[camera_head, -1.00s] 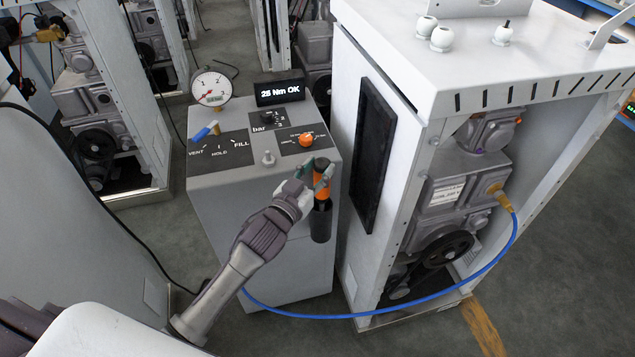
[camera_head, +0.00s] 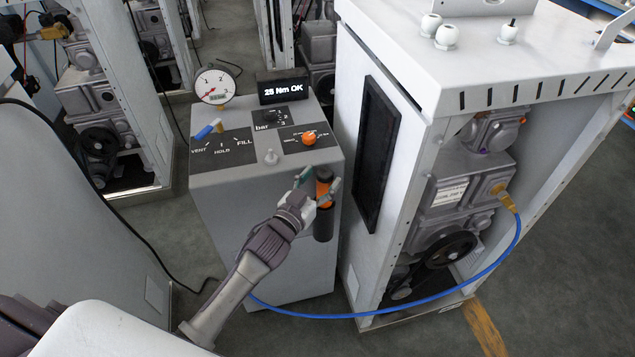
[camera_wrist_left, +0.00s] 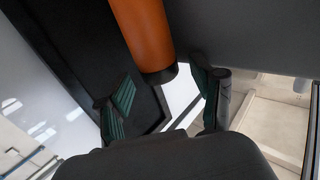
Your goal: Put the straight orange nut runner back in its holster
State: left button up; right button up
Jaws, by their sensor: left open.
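The straight orange nut runner (camera_head: 324,197) stands upright in the black holster (camera_head: 323,226) on the front of the grey cabinet, near its right edge. Its top is dark. My left gripper (camera_head: 321,179) is open, with its green-padded fingers apart on either side of the tool's upper part. In the left wrist view the orange body (camera_wrist_left: 146,32) with its black end comes down from the top, just beyond the open fingers (camera_wrist_left: 165,100); I see no finger touching it. The tool's lower part is hidden in the holster. My right gripper is not in view.
The grey cabinet (camera_head: 240,177) carries a gauge (camera_head: 214,86), a display (camera_head: 283,91) reading "25 Nm OK", a blue-handled valve and an orange knob (camera_head: 309,138). A white pump rack (camera_head: 405,130) stands close on the right. A blue hose (camera_head: 400,314) loops low across the front.

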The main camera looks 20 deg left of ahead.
pick_arm(q)
jog(key=s+a, duration=0.2)
jog(key=s, duration=1)
jog(key=s+a+f+g+y, duration=0.1)
jog(key=s+f+g, duration=0.15)
jog(key=f, duration=0.75)
jog(key=s+a+f+g+y, duration=0.1)
jog(key=s+f+g, duration=0.15)
jog(key=f, duration=0.85)
jog(key=s+a+f+g+y, duration=0.15)
jog(key=s+f, duration=0.25)
jog(key=f, duration=0.6)
jog(key=s+f+g, duration=0.5)
jog(key=s+f, duration=0.5)
jog(key=s, duration=0.5)
jog(key=s+f+g, duration=0.5)
jog(key=s+f, duration=0.5)
jog(key=s, duration=0.4)
jog(key=shift+s+b, duration=0.35)
jog(key=shift+b, duration=0.05)
jog(key=shift+d, duration=0.1)
